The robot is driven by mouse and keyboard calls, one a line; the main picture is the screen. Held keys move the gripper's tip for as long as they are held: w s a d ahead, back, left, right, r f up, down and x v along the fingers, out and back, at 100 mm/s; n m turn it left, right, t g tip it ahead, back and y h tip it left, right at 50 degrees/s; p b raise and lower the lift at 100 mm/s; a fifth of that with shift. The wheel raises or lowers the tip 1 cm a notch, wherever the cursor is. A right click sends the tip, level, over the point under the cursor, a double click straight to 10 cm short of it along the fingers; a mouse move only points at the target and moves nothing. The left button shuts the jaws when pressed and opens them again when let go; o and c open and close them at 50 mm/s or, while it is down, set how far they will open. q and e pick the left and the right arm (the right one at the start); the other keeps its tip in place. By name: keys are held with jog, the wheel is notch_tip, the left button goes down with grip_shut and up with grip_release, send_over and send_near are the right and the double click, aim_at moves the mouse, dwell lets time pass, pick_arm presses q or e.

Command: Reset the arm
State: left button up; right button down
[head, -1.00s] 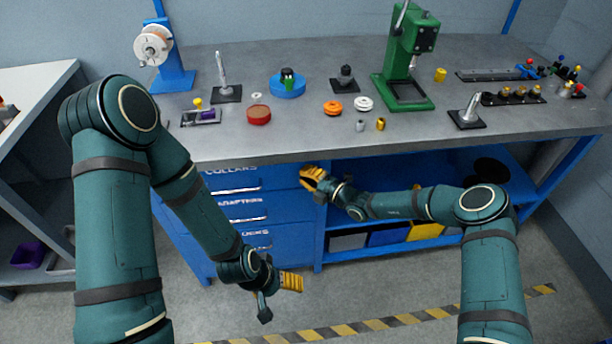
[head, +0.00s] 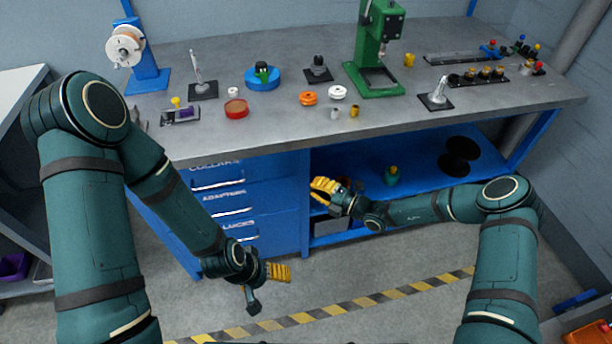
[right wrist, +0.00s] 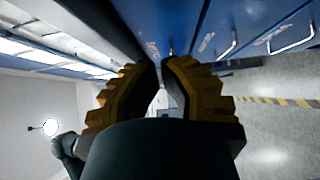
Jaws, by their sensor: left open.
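My left arm comes in from the left and hangs low in front of the drawers. Its gripper (head: 280,273) is open and empty, above the floor. My right arm reaches in from the right, bent at the elbow. Its gripper (head: 324,190) is just in front of the bench, below the worktop edge and beside the drawer unit. In the right wrist view its two yellow fingers (right wrist: 163,85) stand apart with a narrow gap and nothing between them.
The grey workbench (head: 440,125) carries a green press (head: 378,55), a spool stand (head: 145,65), a red disc (head: 236,109) and small parts. Blue drawers (head: 225,200) and an open shelf lie below. Striped floor tape (head: 350,306) crosses the clear floor in front.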

jog(key=shift+s+d, duration=0.1)
jog(key=shift+d, duration=0.1)
jog(key=shift+s, duration=0.1)
jog(key=s+a+f+n+g+h, duration=0.1)
jog(key=s+f+n+g+h, duration=0.15)
jog(key=s+n+g, duration=0.4)
jog(key=s+a+f+n+g+h, duration=0.2)
jog(key=s+f+n+g, duration=0.1)
jog(key=s+n, duration=0.7)
jog(key=s+d+r+n+t+h, duration=0.2)
jog(key=s+d+n+h, duration=0.5)
jog(key=n, duration=1.7)
jog(key=s+d, duration=0.2)
jog(key=d, duration=0.1)
jog(key=shift+s+r, duration=0.2)
jog(key=shift+s, duration=0.1)
